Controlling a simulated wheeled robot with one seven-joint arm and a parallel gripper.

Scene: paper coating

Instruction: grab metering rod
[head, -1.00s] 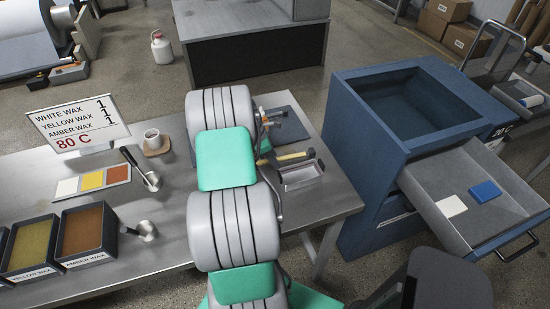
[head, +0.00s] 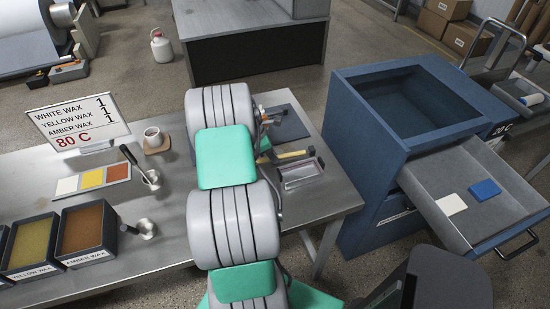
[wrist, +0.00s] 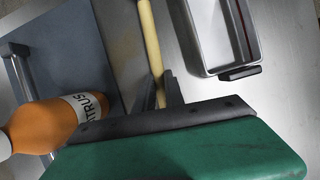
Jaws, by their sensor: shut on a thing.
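A pale wooden rod (wrist: 150,45), which looks like a handle, runs down between my fingers in the wrist view. My gripper (wrist: 160,98) is shut on it. I cannot tell from its look whether this is the metering rod, and its lower end is hidden by my gripper. In the head view the wooden rod (head: 292,156) shows between the blue-grey pad and a shallow metal tray. In that view my arm hides most of my gripper.
An orange bottle (wrist: 50,122) lies close left of my gripper. The blue-grey pad (head: 287,124) is behind it; the metal tray (wrist: 200,60) is to the right. A blue cabinet (head: 372,150) with an open drawer (head: 470,235) stands right of the table. Wax trays are left.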

